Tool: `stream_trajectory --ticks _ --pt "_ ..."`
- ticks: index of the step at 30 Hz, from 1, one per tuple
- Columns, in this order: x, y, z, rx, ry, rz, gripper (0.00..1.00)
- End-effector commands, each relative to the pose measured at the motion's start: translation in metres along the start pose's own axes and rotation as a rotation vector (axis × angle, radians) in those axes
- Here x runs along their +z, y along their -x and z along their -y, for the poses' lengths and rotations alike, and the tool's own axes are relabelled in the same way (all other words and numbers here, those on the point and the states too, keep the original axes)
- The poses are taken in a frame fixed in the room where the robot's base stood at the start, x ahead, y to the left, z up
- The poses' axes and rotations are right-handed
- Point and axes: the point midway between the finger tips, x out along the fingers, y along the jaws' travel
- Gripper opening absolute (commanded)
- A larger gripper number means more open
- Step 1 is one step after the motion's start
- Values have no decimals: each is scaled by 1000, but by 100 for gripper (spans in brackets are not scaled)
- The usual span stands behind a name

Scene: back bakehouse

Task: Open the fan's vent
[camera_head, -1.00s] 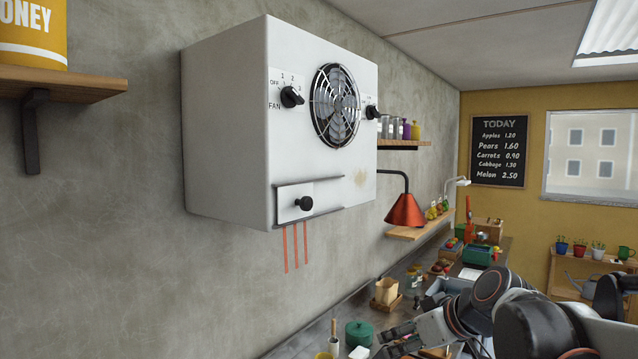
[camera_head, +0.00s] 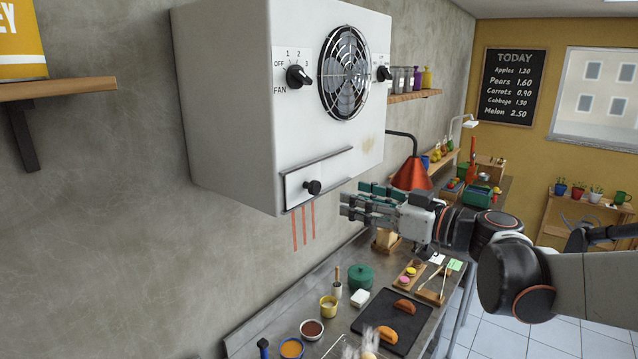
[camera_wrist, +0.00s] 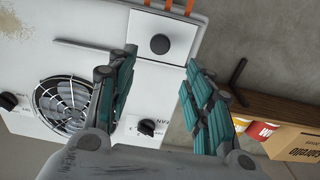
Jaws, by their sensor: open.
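The white fan unit (camera_head: 228,110) hangs on the grey wall, with a round fan grille (camera_head: 345,72) on its front. Below the grille, a small white vent plate (camera_head: 294,190) sits at the left end of two grey rails and carries a round black knob (camera_head: 313,187). My gripper (camera_head: 352,203) is open and empty, to the right of the knob and apart from it. In the wrist view the unit looks upside down; the knob (camera_wrist: 160,44) appears between the two spread green-padded fingers (camera_wrist: 161,60), just beyond the tips. The vent plate (camera_wrist: 178,29) shows around it.
A fan dial (camera_head: 299,76) and a second dial (camera_head: 383,73) flank the grille. A red lamp (camera_head: 411,175) hangs behind my gripper. A wooden shelf (camera_head: 60,88) juts out at left. The counter below holds a green pot (camera_head: 360,277) and a dark board (camera_head: 390,318). Air before the vent is clear.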

Motion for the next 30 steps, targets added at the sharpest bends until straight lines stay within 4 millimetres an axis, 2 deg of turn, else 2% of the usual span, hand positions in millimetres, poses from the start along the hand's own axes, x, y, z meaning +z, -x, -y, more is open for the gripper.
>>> stream_trajectory --ticks 1,9,15,21,29,30 --pt "-2 -12 1 -5 0 0 47" --pt "-2 -64 1 -4 -1 1 47" --pt "-1 -91 0 -2 -1 1 47" --pt "0 -102 0 1 -1 1 47" --pt "0 -102 0 1 -1 1 47" --pt "0 -102 0 1 -1 1 40"
